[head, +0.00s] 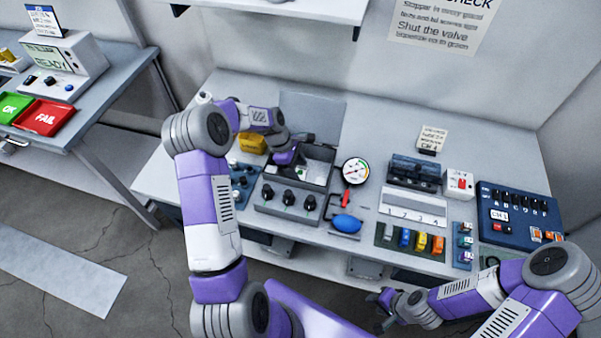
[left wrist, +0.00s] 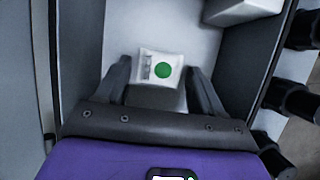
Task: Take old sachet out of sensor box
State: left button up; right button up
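The sensor box (head: 322,180) stands on the bench with its lid (head: 312,118) raised at the back and dark knobs on its front. A white sachet with a green dot (left wrist: 162,68) lies on the pale floor inside the box; in the head view it is small and partly hidden by my gripper. My left gripper (head: 297,166) reaches down into the box from the left. In the left wrist view its fingers (left wrist: 160,72) are apart, one on each side of the sachet, with small gaps showing. My right gripper (head: 383,299) hangs low before the bench, its fingers too small to judge.
A pale block (left wrist: 240,8) sits in the box's upper right corner in the wrist view. A gauge (head: 355,171) and blue bulb (head: 347,223) stand right of the box, a yellow object (head: 252,143) left. Green (head: 14,107) and red (head: 44,117) trays are on the left table.

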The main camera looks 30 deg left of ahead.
pick_arm(q)
jog(key=c, duration=0.9)
